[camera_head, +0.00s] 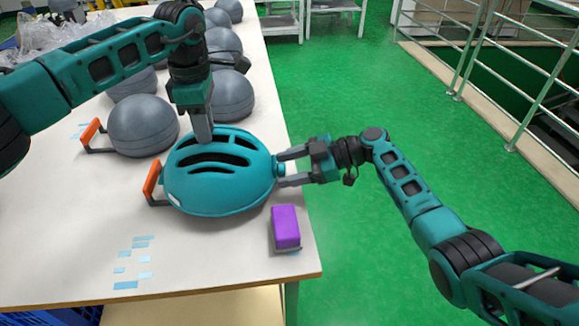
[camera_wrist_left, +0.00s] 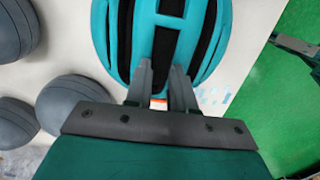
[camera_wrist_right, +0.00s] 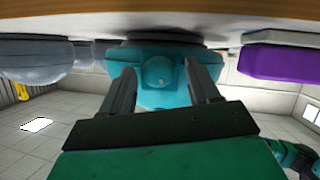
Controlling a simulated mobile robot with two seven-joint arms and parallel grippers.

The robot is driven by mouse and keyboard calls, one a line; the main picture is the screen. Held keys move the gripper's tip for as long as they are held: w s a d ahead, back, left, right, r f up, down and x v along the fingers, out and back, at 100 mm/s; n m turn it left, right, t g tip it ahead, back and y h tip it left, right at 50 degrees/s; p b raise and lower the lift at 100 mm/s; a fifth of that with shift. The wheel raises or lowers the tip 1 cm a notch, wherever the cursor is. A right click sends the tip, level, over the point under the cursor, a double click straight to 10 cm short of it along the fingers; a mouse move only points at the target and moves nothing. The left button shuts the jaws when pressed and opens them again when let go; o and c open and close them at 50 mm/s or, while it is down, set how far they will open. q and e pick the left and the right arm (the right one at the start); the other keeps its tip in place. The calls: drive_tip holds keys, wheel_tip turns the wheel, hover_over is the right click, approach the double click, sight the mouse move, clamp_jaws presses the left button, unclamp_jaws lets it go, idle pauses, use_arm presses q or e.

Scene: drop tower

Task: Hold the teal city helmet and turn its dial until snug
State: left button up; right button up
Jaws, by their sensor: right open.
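The teal city helmet (camera_head: 225,185) sits on the table near its right edge, dome up with dark vents; it also shows in the left wrist view (camera_wrist_left: 203,12). My left gripper (camera_head: 203,138) comes down onto its top from above, its fingers close together on either side of a teal rib between two vents. The round teal dial (camera_wrist_right: 158,72) is on the helmet's right-hand side in the head view. My right gripper (camera_wrist_right: 160,80) is open, its fingers apart on either side of the dial with gaps visible; the dial is not clamped.
An orange-handled stand (camera_head: 152,180) shows at the helmet's left. A purple block (camera_head: 286,226) lies close in front of the right gripper. Several grey domes (camera_head: 143,125) fill the table's back and left. The table's (camera_head: 200,265) front is mostly clear apart from blue tape pieces.

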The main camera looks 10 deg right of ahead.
drive_tip(key=shift+c, duration=0.4)
drive_tip(key=shift+f, duration=0.1)
drive_tip(key=c, duration=1)
drive_tip(key=shift+w+m+g, duration=0.15)
drive_tip(key=shift+m+g, duration=0.75)
drive_tip(key=shift+m, duration=0.3)
drive_tip(key=shift+o, duration=0.2)
drive_tip(key=shift+f+g, duration=0.2)
drive_tip(key=shift+g, duration=0.1)
drive_tip(key=o, duration=1)
drive_tip(key=shift+r, duration=0.2)
drive_tip(key=shift+o, duration=0.2)
